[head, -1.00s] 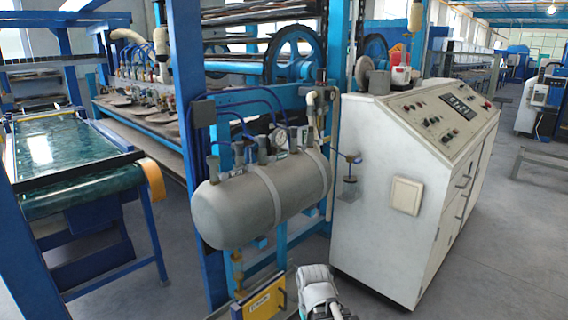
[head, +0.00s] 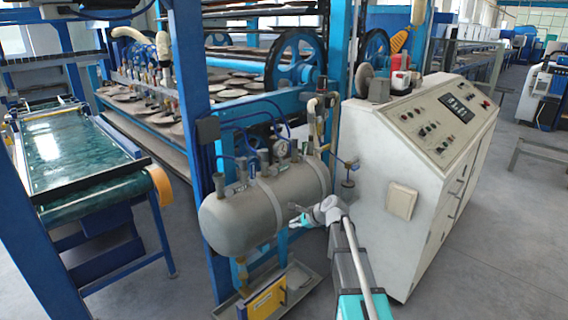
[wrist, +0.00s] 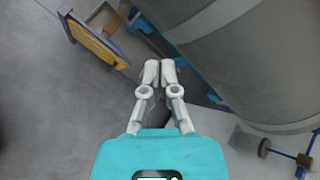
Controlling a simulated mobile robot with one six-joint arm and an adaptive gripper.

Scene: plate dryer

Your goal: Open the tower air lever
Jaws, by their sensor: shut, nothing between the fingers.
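The grey air tank (head: 232,222) hangs on the blue frame, with a gauge (head: 281,149), fittings and blue hoses along its top. I cannot tell which of these small fittings is the tower air lever. My gripper (head: 299,214) is shut and empty, in front of the tank's right end in the head view. In the wrist view my gripper's fingertips (wrist: 160,68) are together over the floor, beside the large curved tank (wrist: 250,55). I cannot tell whether they touch the tank. A brass valve (head: 242,272) hangs under the tank's left end.
The white control cabinet (head: 400,240) stands close on the right of my arm. A yellow-faced box (head: 266,300) sits low below the tank, and it also shows in the wrist view (wrist: 92,40). A green-topped conveyor (head: 75,155) is on the left.

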